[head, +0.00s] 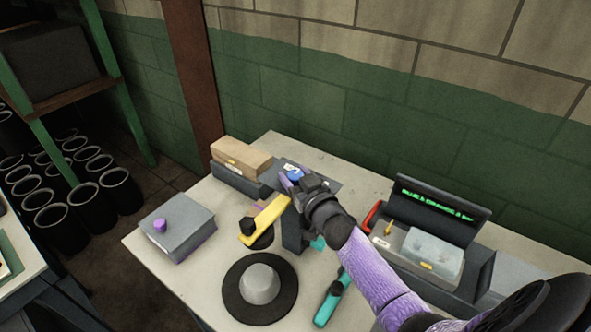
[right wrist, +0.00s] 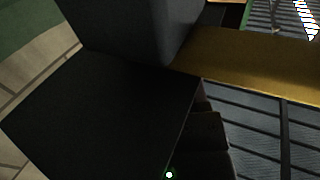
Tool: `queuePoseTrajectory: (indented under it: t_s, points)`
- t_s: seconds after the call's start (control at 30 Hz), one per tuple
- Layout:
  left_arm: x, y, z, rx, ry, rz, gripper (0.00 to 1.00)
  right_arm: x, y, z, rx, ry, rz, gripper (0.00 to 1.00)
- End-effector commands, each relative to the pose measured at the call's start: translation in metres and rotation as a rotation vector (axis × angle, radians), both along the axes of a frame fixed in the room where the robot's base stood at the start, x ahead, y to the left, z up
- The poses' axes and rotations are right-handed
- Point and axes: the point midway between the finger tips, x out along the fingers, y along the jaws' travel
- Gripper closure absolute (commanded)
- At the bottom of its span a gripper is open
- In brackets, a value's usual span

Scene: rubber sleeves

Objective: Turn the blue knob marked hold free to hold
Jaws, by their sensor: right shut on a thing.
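The blue knob (head: 293,172) sits on a dark plate at the back of the table in the head view. It shows only partly, with a pale mark on top. My right gripper (head: 290,182) reaches in from the lower right on its purple-sleeved arm and is shut on the knob. The fingers hide the knob's near side, and its marking cannot be read. In the right wrist view dark surfaces fill the left and middle, and the knob cannot be made out. My left gripper is not in view.
A yellow bar (head: 268,217) with a black knob (head: 247,226) stands close left of my gripper. A grey cone on a black disc (head: 260,284), a teal-handled tool (head: 330,302) and a grey box (head: 177,226) are nearer. A display console (head: 441,207) stands right.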

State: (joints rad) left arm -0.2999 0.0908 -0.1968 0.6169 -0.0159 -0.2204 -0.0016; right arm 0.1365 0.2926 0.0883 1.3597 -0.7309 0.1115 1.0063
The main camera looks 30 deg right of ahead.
Motion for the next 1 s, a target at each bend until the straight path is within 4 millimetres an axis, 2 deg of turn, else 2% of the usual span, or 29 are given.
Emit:
queuePoseTrajectory:
  t_s: [0.17,0.5,1.0]
  points:
    - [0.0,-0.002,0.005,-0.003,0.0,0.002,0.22,0.0,-0.002,0.001,-0.006,0.001,0.147,1.0]
    - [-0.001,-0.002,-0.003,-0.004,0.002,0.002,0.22,0.0,-0.002,-0.002,-0.003,0.001,0.36,1.0]
    - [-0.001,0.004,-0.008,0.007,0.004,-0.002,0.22,0.0,0.0,-0.001,0.001,0.001,0.456,1.0]
